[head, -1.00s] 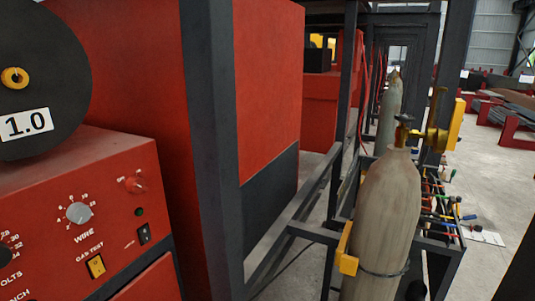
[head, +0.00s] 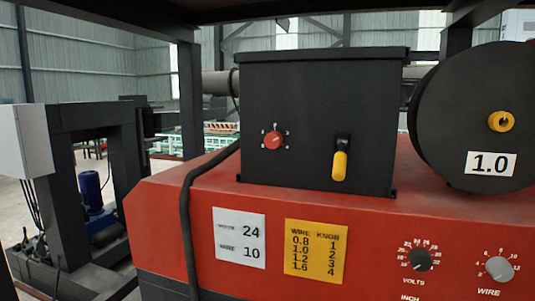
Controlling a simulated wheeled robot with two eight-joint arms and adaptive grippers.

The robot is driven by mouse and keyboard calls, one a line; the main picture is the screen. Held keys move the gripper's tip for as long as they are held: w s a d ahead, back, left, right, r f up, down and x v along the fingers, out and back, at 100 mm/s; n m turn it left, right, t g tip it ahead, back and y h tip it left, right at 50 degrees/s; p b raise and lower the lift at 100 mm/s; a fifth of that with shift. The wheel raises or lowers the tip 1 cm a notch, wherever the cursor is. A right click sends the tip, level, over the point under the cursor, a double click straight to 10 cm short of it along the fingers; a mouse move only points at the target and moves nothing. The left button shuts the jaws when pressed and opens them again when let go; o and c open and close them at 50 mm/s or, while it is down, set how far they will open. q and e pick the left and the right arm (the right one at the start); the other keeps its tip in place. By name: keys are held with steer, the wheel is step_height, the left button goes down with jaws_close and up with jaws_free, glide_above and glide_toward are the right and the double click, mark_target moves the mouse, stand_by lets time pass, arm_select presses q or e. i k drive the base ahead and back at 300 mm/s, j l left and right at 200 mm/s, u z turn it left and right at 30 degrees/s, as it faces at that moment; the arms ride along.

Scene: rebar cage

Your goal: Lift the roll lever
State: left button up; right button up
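A black box (head: 310,125) stands on top of a red welding machine (head: 160,205). On its front is a lever with a yellow grip (head: 339,165), which hangs downward from a black pivot. Left of the lever is a small red knob (head: 273,140) with marks around it. No label on the box names the lever. Neither of my grippers shows in the head view.
A black wire spool (head: 465,100) marked 1.0 stands right of the box. Dials for volts (head: 420,260) and wire (head: 499,269) sit below it. A black cable (head: 186,225) runs down the machine's left front. Dark frame posts stand left.

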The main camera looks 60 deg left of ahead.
mark_target(339, 171)
steer(key=u, duration=1.7)
steer(key=j+z, duration=0.2)
steer(key=j, duration=0.1)
